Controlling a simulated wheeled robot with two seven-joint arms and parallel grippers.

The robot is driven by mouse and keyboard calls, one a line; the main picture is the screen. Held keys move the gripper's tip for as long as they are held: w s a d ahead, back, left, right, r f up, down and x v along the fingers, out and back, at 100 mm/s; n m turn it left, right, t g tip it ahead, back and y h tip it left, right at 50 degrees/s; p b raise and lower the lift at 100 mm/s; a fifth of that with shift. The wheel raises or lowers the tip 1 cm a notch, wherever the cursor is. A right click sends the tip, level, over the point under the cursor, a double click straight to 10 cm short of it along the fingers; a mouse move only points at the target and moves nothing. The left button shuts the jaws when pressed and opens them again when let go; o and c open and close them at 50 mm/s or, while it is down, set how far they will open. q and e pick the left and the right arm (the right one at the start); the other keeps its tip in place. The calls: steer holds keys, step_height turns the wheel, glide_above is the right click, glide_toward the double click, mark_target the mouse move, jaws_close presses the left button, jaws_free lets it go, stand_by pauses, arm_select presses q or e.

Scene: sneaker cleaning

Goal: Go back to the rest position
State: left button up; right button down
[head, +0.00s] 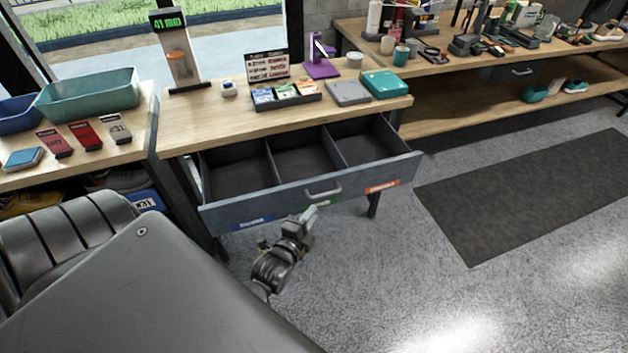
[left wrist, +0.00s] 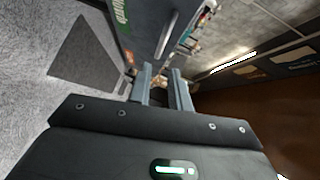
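The drawer (head: 270,206) under the middle table is pulled open. Its three compartments look empty, and its front has blue, green and orange labels. My left gripper (head: 312,214) is just in front of the drawer, below its handle (head: 323,193). In the left wrist view the two fingers of my left gripper (left wrist: 162,72) stand apart with nothing between them. The handle (left wrist: 168,36) shows there beyond the fingertips, not between them. My right gripper is not in view.
The wooden tabletop (head: 215,120) above the drawer holds a card tray (head: 285,98), a grey box (head: 347,93) and a teal box (head: 385,84). A teal bin (head: 88,94) stands on the left table. A dark mat (head: 530,200) lies on open floor at right.

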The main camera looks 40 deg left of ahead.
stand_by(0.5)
arm_select(q)
steer(key=s+d+f+n+g+h, duration=0.1)
steer(key=s+f+n+g, duration=0.4)
steer(key=f, duration=0.9)
steer(key=s+d+f+n+g+h, duration=0.1)
steer(key=s+f+n+g, duration=0.15)
steer(key=s+f, duration=0.7)
steer(key=s+f+n+g, duration=0.4)
steer(key=s+f+g, duration=0.3)
steer(key=s+f, duration=1.3)
steer(key=s+d, duration=0.1)
steer(key=s, duration=0.2)
steer(key=shift+f+g+h, duration=0.35)
steer(key=shift+f+h, duration=0.05)
steer(key=shift+n, duration=0.25)
